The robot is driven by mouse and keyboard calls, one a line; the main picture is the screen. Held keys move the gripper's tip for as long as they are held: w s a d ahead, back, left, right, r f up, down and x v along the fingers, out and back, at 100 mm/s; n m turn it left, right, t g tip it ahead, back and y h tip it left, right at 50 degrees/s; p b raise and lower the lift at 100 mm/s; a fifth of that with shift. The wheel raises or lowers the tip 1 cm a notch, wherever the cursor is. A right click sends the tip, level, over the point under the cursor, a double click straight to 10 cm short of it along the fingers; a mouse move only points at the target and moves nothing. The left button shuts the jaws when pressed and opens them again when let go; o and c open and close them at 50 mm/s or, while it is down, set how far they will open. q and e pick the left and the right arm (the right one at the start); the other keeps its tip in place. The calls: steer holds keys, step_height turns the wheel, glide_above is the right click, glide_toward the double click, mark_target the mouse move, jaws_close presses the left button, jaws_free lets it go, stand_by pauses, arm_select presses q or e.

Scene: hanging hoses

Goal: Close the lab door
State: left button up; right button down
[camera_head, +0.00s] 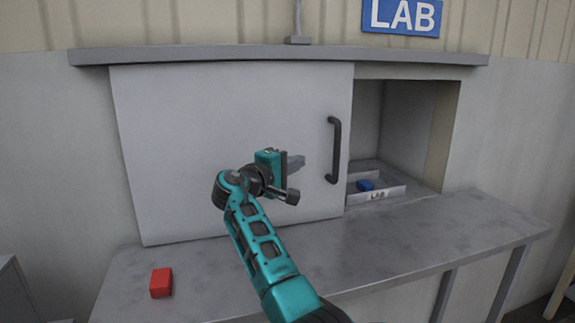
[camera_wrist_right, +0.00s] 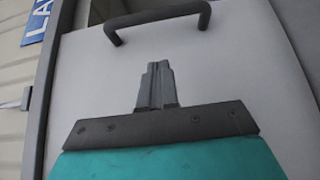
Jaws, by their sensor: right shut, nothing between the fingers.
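The lab door (camera_head: 220,150) is a large pale grey sliding panel under a grey rail. It covers the left and middle of the opening, and a gap stands open at the right. Its dark bar handle (camera_head: 335,150) is upright near the door's right edge. My right gripper (camera_head: 300,163) is shut and empty, in front of the door just left of the handle. In the right wrist view my gripper's fingers (camera_wrist_right: 157,85) are together, and the handle (camera_wrist_right: 158,20) lies beyond their tips, apart from them. My left gripper is not in view.
A blue LAB sign (camera_head: 402,16) hangs above the rail. Inside the gap a tray (camera_head: 385,192) labelled LAB holds a blue block (camera_head: 365,185). A red block (camera_head: 161,282) sits on the grey counter (camera_head: 420,240) at the left. The right part of the counter is clear.

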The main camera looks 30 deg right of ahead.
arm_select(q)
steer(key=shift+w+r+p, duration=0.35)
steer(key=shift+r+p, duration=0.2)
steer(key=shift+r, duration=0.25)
arm_select(e)
steer(key=d, duration=0.8)
steer(key=shift+s+d, duration=0.1)
steer(key=shift+d, duration=0.1)
